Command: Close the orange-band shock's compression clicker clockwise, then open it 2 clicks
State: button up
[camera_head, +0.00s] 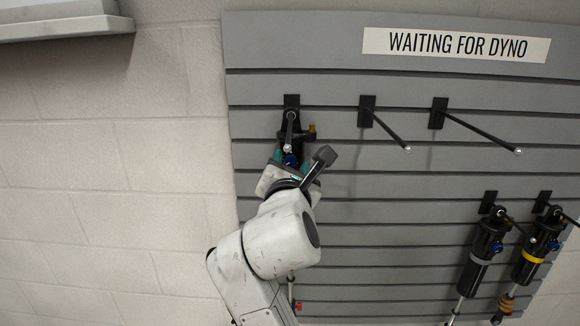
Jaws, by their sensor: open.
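A black shock (294,135) hangs on the left peg of the grey slatted wall. A brass-coloured part sticks out at its upper right, and a small blue knob (290,160) shows below its top. My gripper (291,163) points up at this shock from below. Its teal fingertips are apart, one on each side of the blue knob; I cannot tell whether they touch it. My arm hides most of the shock's body, so no orange band shows. A thin rod and a small red part (298,307) show below my arm.
Two empty pegs (385,128) (475,132) stick out to the right. A grey-band shock (483,250) and a yellow-band shock (532,252) hang at lower right. A "WAITING FOR DYNO" sign (456,45) is above. A pale shelf (65,25) juts out at upper left.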

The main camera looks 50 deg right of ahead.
jog(key=shift+c, duration=0.4)
grip_shut()
